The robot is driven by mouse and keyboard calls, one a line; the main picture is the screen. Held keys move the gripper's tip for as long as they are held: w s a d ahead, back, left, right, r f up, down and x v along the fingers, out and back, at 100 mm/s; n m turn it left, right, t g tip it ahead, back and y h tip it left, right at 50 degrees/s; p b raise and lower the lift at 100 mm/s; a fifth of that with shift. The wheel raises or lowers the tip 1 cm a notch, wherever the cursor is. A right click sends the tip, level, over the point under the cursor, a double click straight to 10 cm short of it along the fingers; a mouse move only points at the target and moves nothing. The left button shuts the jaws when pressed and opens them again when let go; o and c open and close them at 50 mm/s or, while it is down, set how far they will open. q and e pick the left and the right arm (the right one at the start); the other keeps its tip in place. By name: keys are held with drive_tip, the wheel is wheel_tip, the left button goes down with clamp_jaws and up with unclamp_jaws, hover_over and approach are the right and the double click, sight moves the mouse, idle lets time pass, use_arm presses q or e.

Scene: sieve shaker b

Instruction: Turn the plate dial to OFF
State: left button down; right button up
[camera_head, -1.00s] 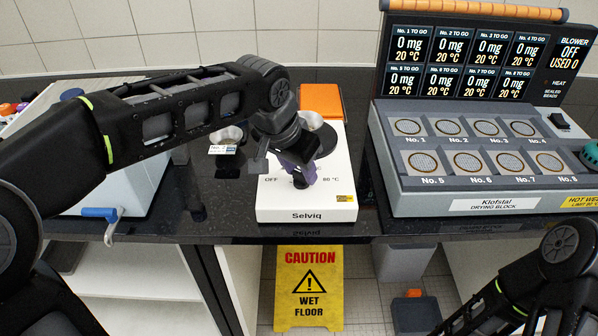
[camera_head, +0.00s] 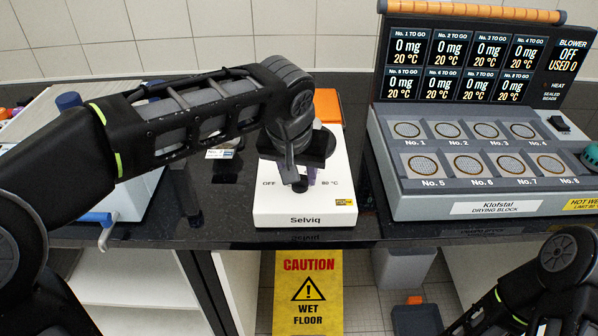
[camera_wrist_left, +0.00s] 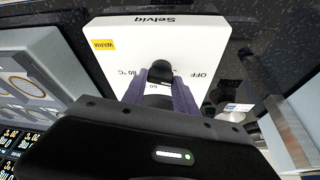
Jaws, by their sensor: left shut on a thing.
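The white Selviq plate (camera_head: 275,207) stands on the dark bench, with OFF printed left of its dial and 80 °C right of it. The black dial (camera_head: 300,186) is on its front part, largely covered by my left gripper (camera_head: 306,176) in the head view. In the left wrist view, which shows the plate upside down, the dial (camera_wrist_left: 162,73) sits between the two purple fingers of my left gripper (camera_wrist_left: 163,90), which is shut on it. I cannot tell exactly where the dial points. My right gripper is out of view; only part of that arm shows at lower right.
A grey drying block (camera_head: 480,207) with several round wells and a display panel (camera_head: 470,65) stands right of the plate. A white box with a blue lever (camera_head: 96,218) stands left. A yellow wet-floor sign (camera_head: 308,295) is below the bench edge.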

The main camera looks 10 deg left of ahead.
use_arm(q)
drive_tip(key=c, duration=1)
unclamp_jaws()
drive_tip(key=shift+o, duration=0.2)
drive_tip(key=v, duration=0.7)
drive_tip(key=shift+r, duration=0.4)
drive_tip(key=shift+s, duration=0.15)
